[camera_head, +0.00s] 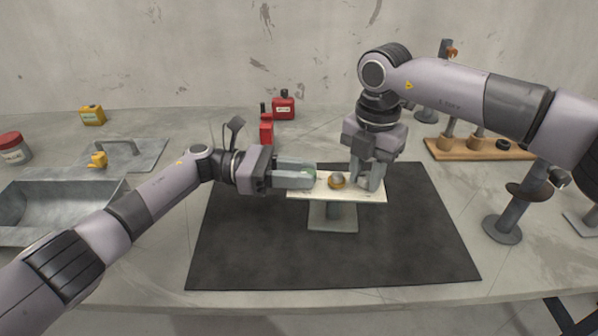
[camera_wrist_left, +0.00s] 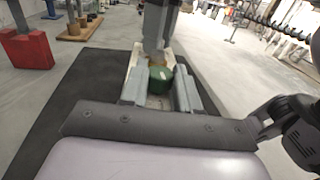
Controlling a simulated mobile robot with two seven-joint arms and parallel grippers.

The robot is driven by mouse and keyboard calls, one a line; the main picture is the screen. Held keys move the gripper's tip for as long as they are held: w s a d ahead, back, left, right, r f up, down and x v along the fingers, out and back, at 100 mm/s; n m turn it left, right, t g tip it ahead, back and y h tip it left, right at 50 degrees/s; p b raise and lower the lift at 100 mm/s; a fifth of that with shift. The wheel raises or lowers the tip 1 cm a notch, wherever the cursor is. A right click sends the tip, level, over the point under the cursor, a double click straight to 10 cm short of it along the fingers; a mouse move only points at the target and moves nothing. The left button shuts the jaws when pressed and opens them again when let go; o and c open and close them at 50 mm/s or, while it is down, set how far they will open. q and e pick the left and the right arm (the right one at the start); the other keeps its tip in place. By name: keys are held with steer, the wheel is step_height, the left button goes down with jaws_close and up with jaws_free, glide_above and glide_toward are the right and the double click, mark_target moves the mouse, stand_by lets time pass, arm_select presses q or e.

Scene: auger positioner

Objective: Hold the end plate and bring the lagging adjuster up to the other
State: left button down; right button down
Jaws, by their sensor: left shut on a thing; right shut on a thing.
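My left gripper (camera_head: 311,178) is shut on a green round piece (camera_wrist_left: 161,79), of which only a sliver shows in the head view (camera_head: 312,173). My right gripper (camera_head: 369,184) points down over the right part of a cream board (camera_head: 294,192). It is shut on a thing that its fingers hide. A round brass-coloured piece with a grey face (camera_head: 337,181) shows between the two grippers, apart from the left fingertips in the head view. I cannot tell which piece is the end plate and which is the lagging adjuster.
The board sits on a grey stand (camera_head: 333,217) on a dark mat (camera_head: 420,245). Red containers (camera_head: 283,107) stand behind. A wooden rack (camera_head: 460,151) and a grey post stand (camera_head: 503,228) are at right. A metal sink (camera_head: 60,207) is at left. The front of the mat is clear.

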arm_select(q)
steer(key=shift+s, duration=0.1)
stand_by(0.4)
steer(key=c, duration=0.8)
jaws_free()
steer(key=a, duration=0.4)
steer(key=w+a, duration=0.1)
steer(key=a, duration=0.7)
steer(key=shift+w, duration=0.2)
steer(key=shift+d, duration=0.1)
arm_select(e)
steer(key=c, duration=0.8)
jaws_free()
steer(key=shift+o, duration=0.2)
steer(key=shift+r, duration=0.1)
